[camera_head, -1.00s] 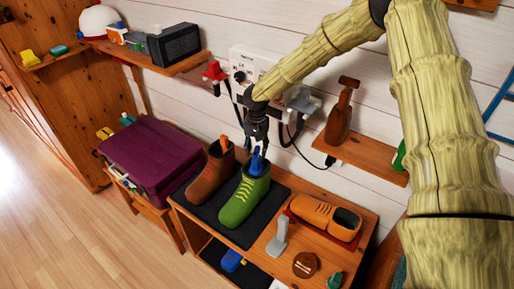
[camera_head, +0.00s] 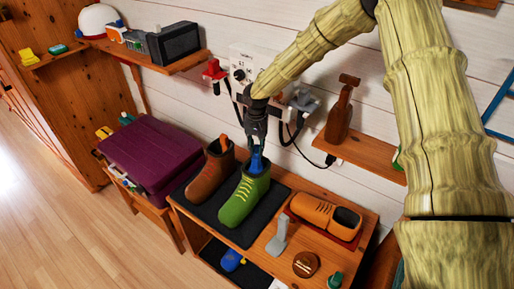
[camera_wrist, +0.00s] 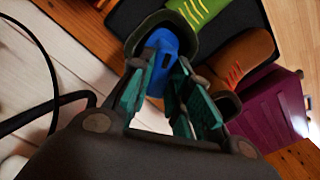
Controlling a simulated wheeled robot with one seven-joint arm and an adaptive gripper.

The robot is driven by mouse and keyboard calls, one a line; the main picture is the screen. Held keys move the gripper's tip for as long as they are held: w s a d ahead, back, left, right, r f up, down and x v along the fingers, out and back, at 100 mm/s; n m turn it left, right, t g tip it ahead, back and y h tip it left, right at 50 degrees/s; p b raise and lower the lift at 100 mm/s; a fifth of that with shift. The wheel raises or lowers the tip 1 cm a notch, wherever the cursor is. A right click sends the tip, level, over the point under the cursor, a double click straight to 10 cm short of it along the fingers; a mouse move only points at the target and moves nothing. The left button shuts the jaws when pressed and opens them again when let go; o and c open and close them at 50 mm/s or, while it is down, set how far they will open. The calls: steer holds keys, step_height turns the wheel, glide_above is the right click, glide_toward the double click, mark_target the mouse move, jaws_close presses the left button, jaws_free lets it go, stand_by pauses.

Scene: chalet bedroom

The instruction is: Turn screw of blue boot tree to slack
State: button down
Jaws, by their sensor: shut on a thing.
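The green boot (camera_head: 245,198) stands on the dark mat of the low wooden bench, with yellow laces. The blue boot tree (camera_head: 257,166) sticks up out of its opening. My gripper (camera_head: 257,150) points down onto the top of the blue boot tree. In the wrist view its teal-padded fingers (camera_wrist: 160,75) lie on either side of the blue boot tree (camera_wrist: 163,52), shut on its upper part. The screw is not clearly distinguishable; the fingers cover that area.
A brown boot (camera_head: 212,170) with an orange boot tree stands close on the left. An orange shoe (camera_head: 325,212) lies to the right. Black cables (camera_head: 290,135) hang from the wall socket behind my gripper. A purple case (camera_head: 150,155) stands further left.

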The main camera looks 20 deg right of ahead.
mark_target(256, 148)
steer(key=n, duration=0.5)
steer(key=shift+b, duration=0.3)
steer(key=shift+n, duration=2.6)
steer(key=c, duration=1.3)
jaws_free()
step_height(256, 148, up, 12)
